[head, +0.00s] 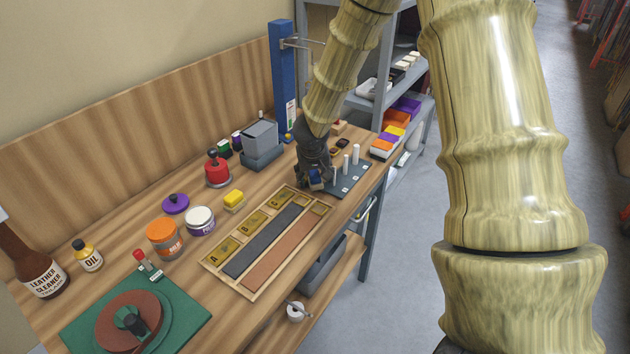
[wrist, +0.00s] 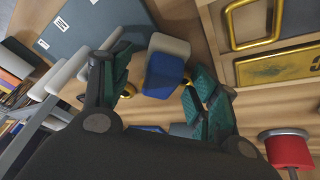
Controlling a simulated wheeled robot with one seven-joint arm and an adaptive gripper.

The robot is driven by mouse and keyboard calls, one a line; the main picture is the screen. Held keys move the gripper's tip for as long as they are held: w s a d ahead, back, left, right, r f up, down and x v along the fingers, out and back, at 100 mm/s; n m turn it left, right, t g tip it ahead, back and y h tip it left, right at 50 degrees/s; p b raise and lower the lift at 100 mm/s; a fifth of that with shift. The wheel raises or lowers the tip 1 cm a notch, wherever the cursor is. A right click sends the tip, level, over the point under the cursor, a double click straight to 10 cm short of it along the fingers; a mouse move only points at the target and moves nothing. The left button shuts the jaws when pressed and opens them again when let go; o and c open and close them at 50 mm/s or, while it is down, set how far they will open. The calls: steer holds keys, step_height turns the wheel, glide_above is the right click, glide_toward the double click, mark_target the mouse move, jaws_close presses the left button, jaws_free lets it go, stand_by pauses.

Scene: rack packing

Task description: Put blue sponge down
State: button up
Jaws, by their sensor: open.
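The blue sponge (wrist: 165,72), blue with a pale grey-white side, is between the two fingers of my gripper (wrist: 160,88) in the wrist view. The fingers stand apart, one on each side of it. Whether either finger touches it I cannot tell. The sponge appears to be at the wooden worktop, but its underside is hidden. In the head view my gripper (head: 318,184) is low over the bench, between the wooden tray and the grey-blue peg board, and a small blue patch of the sponge (head: 315,183) shows there.
The wooden tray (head: 216,271) with brass plates lies on the near side of my gripper. The grey-blue board (head: 347,188) with white pegs is to its right. A grey bin (head: 261,144) is behind.

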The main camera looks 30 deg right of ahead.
steer(key=c, duration=1.1)
